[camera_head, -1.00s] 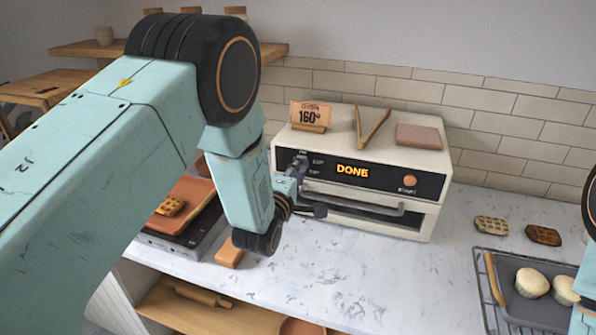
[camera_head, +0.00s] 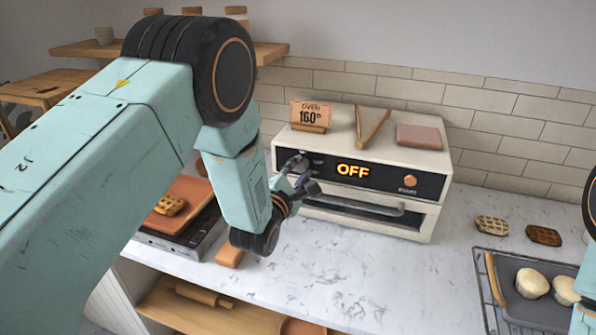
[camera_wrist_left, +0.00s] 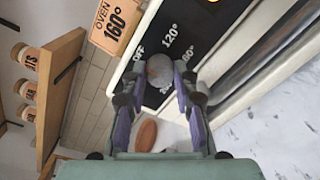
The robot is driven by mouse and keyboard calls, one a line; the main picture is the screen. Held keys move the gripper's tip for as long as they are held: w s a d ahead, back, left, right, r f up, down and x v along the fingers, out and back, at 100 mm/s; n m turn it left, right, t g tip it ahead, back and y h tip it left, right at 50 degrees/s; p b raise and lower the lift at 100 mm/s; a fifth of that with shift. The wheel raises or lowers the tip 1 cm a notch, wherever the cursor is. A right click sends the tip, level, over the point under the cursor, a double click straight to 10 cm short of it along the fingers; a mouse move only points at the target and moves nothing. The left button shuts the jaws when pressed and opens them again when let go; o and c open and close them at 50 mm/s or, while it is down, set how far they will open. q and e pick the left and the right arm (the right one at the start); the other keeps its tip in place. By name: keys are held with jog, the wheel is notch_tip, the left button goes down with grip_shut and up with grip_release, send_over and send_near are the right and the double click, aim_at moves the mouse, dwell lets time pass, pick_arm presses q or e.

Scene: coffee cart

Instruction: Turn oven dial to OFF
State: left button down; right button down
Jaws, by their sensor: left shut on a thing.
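The cream oven (camera_head: 436,158) stands on the counter against the tiled wall. Its lit display (camera_head: 353,171) reads OFF, and a round orange START button (camera_head: 410,180) is to the right. My left gripper (camera_head: 300,170) is at the left end of the oven's black panel. OFF, 120° and other marks are printed around the dial. In the head view the gripper mostly hides the dial. My right gripper is out of view.
The oven's handle bar (camera_head: 352,205) runs just below the panel, close to my gripper. On top are a 160° sign (camera_head: 310,114), wooden tongs (camera_head: 372,126) and a pinkish block (camera_head: 419,136). A rack with a tray (camera_head: 512,275) is at right.

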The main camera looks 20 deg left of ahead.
pick_arm(q)
jog(key=shift+r, duration=0.15)
jog(key=c, duration=1)
grip_release()
jog(key=shift+w, duration=0.1)
jog(key=shift+s, duration=0.2)
jog(key=s, duration=1.1)
jog(key=shift+s+a+r, duration=0.1)
jog(key=shift+s+a, duration=0.25)
